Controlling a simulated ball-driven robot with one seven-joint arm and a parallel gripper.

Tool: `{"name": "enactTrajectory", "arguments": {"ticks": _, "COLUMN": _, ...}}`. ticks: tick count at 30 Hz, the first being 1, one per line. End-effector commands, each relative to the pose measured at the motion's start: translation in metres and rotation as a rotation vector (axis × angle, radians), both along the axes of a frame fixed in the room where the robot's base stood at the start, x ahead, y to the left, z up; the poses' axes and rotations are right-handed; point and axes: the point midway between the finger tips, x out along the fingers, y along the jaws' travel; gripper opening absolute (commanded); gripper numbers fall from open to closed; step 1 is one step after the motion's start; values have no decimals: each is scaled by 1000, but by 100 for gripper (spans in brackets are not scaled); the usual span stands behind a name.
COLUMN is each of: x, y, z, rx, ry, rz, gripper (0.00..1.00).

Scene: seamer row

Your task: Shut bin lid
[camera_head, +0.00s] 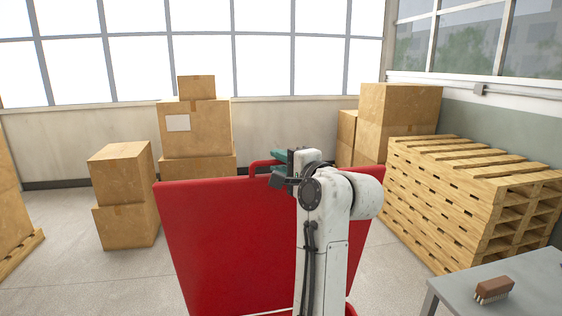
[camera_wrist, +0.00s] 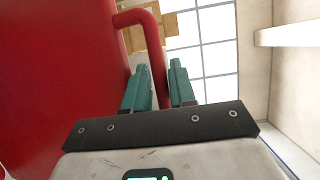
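The bin lid (camera_head: 225,240) is a large flat red panel, raised and steeply tilted in front of me in the head view. It fills the left of the wrist view (camera_wrist: 55,80). A red bar handle (camera_head: 255,165) stands out from its top edge. In the wrist view the handle (camera_wrist: 150,45) bends and runs down between my two teal fingers. My gripper (camera_wrist: 158,75) has its fingers close on both sides of the bar and looks shut on it. In the head view my gripper (camera_head: 281,160) is at the lid's top edge. The bin body is mostly hidden.
Stacked cardboard boxes (camera_head: 125,195) stand at the left, with more boxes (camera_head: 195,130) behind the lid. A pallet stack (camera_head: 450,200) and boxes (camera_head: 400,110) stand at the right. A grey table (camera_head: 530,285) with a brush (camera_head: 494,290) is at the near right.

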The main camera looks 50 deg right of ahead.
Motion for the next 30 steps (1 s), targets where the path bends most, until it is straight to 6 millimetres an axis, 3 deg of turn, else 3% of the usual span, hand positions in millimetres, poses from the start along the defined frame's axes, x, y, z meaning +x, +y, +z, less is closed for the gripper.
{"name": "enactTrajectory", "arguments": {"ticks": 7, "x": 0, "y": 0, "z": 0, "rx": 0, "ry": 0, "rz": 0, "gripper": 24}}
{"name": "enactTrajectory", "arguments": {"ticks": 15, "x": 0, "y": 0, "z": 0, "rx": 0, "ry": 1, "rz": 0, "gripper": 0}}
{"name": "enactTrajectory", "arguments": {"ticks": 30, "x": 0, "y": 1, "z": -2, "rx": -2, "ry": -1, "rz": 0, "gripper": 0}}
